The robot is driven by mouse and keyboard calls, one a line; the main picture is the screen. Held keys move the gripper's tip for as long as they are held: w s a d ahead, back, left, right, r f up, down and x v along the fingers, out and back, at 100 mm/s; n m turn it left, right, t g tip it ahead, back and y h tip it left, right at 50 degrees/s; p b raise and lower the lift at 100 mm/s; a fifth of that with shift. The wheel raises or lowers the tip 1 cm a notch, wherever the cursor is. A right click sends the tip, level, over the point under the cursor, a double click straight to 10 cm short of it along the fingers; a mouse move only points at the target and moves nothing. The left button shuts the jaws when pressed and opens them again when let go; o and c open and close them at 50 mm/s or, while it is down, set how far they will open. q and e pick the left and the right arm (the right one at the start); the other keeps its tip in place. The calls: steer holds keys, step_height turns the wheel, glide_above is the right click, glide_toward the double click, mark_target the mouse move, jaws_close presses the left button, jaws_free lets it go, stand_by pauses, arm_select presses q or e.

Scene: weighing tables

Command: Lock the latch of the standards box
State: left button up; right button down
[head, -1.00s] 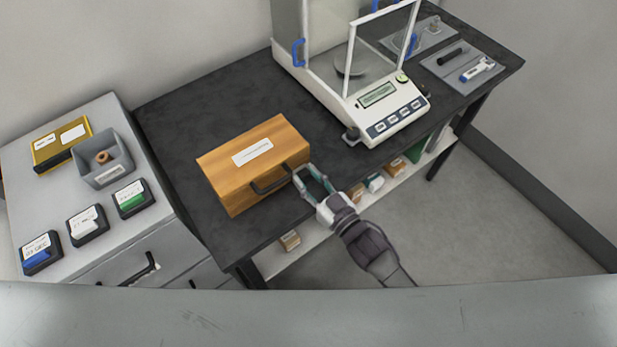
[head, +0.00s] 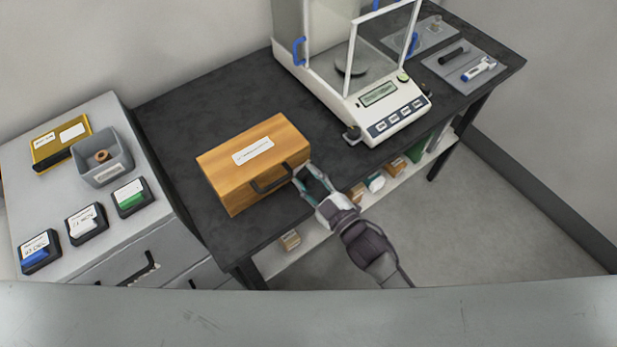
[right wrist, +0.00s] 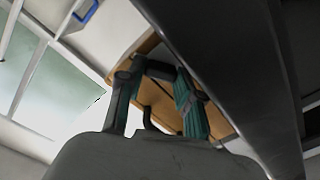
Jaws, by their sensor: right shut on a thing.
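The standards box is a closed wooden case (head: 225,170) with a white label, on the black table. Its dark handle (head: 268,184) sticks out from the front face. My right gripper (head: 300,172) is at the right end of that front face, beside the handle, with its fingertips against the box. It is shut on a small part there, which I take to be the latch; the fingers hide it. In the right wrist view the green-padded fingers (right wrist: 157,68) reach to the wooden box (right wrist: 158,98). My left gripper is not in view.
A balance with a glass shield (head: 380,100) stands to the right of the box on the black table (head: 190,95). A grey cabinet (head: 30,200) at the left carries a bin (head: 115,165) and several small cases. A shelf (head: 270,262) with small boxes runs below the table.

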steer(key=shift+n, duration=0.4)
steer(key=c, duration=0.8)
jaws_free()
steer(key=shift+o, duration=0.2)
steer(key=shift+s, duration=0.1)
steer(key=v, duration=1.2)
